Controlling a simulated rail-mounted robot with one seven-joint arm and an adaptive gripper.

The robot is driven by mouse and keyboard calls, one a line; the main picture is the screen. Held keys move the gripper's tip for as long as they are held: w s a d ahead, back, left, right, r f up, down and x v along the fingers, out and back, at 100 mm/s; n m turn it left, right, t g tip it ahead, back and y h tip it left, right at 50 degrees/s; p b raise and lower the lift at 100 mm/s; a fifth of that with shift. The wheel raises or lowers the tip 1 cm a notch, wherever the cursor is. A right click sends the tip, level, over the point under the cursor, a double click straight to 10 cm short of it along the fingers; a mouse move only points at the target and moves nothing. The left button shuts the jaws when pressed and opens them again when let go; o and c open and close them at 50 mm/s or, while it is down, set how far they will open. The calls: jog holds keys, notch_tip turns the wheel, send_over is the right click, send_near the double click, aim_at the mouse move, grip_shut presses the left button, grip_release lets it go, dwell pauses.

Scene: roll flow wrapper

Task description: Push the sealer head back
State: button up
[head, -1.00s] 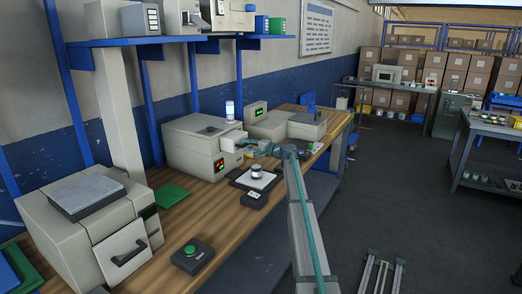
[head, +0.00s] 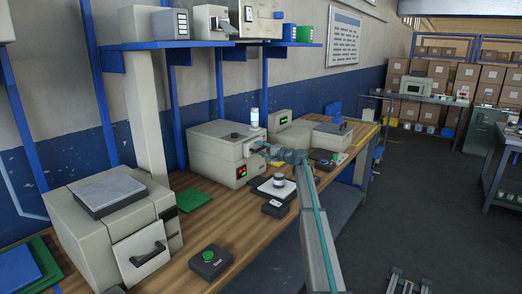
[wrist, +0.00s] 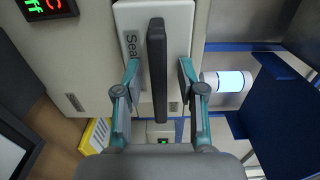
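The sealer head (wrist: 128,20) is a pale block marked "Seal…" with a long dark handle bar (wrist: 157,75), seen close up in the wrist view. In the head view the sealer head (head: 252,146) sits at the right side of a beige machine (head: 212,150) with a lit display. My gripper (wrist: 158,75) is open, with one teal-jointed finger on each side of the bar and a visible gap on both sides. In the head view my gripper (head: 266,149) is at the front of the sealer head, its fingertips too small to make out.
A white bottle-like cylinder (wrist: 226,82) is right of the fingers. A scale-like pad (head: 272,188) with a jar and a small black box (head: 275,208) lie in front of the machine. A green-button box (head: 210,262) is nearer. A blue shelf (head: 200,42) hangs above.

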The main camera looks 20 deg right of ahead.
jog(key=shift+s, duration=0.1)
jog(key=v, duration=1.2)
